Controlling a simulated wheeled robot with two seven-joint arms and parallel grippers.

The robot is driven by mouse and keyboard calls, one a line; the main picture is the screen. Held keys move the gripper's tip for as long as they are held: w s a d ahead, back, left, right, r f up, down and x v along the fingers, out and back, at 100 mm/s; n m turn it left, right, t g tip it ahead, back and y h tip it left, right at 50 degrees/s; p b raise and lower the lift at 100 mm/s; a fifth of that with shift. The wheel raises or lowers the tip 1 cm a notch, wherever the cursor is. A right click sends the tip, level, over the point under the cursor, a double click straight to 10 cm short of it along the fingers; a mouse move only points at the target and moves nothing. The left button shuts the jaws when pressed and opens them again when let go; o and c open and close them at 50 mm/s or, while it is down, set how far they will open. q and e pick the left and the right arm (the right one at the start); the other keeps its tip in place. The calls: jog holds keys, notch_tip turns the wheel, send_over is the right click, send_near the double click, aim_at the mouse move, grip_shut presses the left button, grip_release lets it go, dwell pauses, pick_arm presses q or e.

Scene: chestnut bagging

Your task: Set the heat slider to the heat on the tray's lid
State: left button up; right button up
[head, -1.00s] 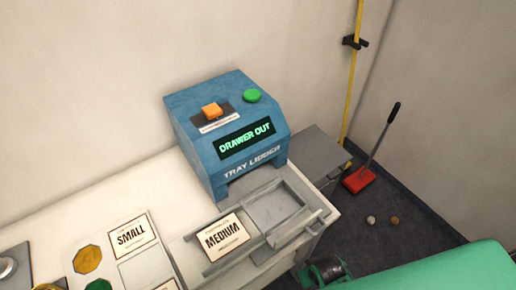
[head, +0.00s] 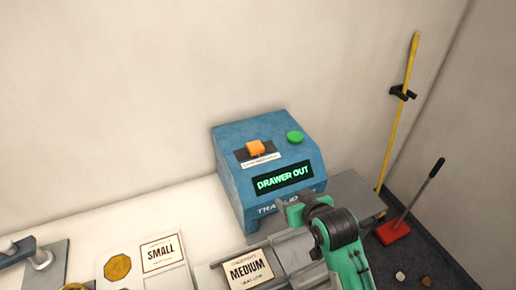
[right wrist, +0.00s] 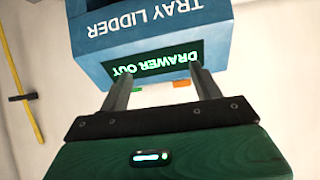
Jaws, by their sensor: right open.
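The blue tray lidder (head: 232,180) stands against the wall, its display (head: 282,178) reading "DRAWER OUT". Its orange heat slider knob (head: 255,148) sits on a dark strip on top, around the middle of the strip. The lid marked "MEDIUM" (head: 247,268) lies in front of the machine; its small bottom line seems to read "heat low", but is blurred. My right gripper (head: 298,208) is open and empty in front of the machine, below the display. In the right wrist view the open fingers (right wrist: 163,85) point at the upside-down front, with the orange knob (right wrist: 181,84) partly showing between them. My left gripper is out of view.
A green button (head: 295,137) is right of the slider. The pulled-out drawer (head: 285,250) is partly hidden by my right arm. A "SMALL" card (head: 162,252) lies at left. A yellow pole (head: 400,115) and red dustpan (head: 392,232) stand at right.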

jog(key=t+y, duration=0.1)
jog(key=t, duration=0.1)
send_near(256, 147)
jog(key=d+f+v, duration=0.1)
jog(key=v, duration=0.4)
jog(key=n, duration=0.1)
jog(key=p+x, duration=0.1)
jog(key=x, duration=0.3)
jog(key=p+x, duration=0.1)
jog(key=x, duration=0.3)
jog(key=a+r+p+x, duration=0.1)
jog(key=x, duration=0.3)
jog(key=shift+w+p, duration=0.3)
jog(key=shift+x, duration=0.8)
jog(key=shift+s+f, duration=0.1)
